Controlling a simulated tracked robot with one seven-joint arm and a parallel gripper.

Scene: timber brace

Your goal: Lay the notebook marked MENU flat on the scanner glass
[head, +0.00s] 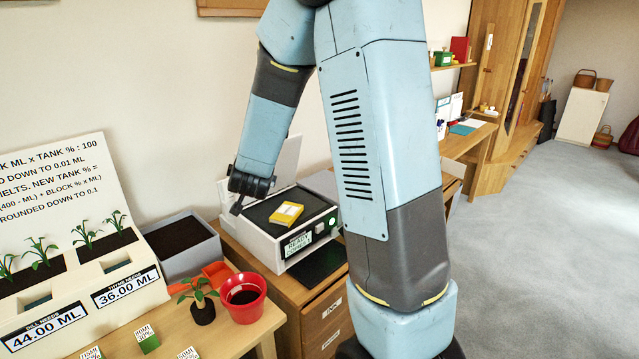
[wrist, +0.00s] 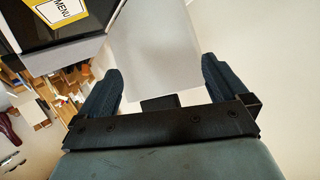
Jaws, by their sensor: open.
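The yellow notebook (head: 286,213) lies flat on the dark glass of the scanner (head: 313,230), whose casing is white. In the wrist view, the notebook (wrist: 60,12) shows at the top left with its MENU label readable. A pale upright panel (head: 286,160), which looks like the scanner's lid, stands behind the glass. My gripper (head: 238,205) is at the left of the scanner, apart from the notebook. In the wrist view, my gripper (wrist: 161,72) is open, with a pale grey panel (wrist: 160,45) showing between its fingers. I cannot tell whether they touch it.
The scanner stands on a wooden drawer cabinet (head: 310,300). A grey planter box (head: 180,245), a red pot (head: 243,298) and a small plant (head: 200,305) are to its left. A lettered board (head: 60,190) stands further left. Carpeted floor (head: 540,260) is clear at the right.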

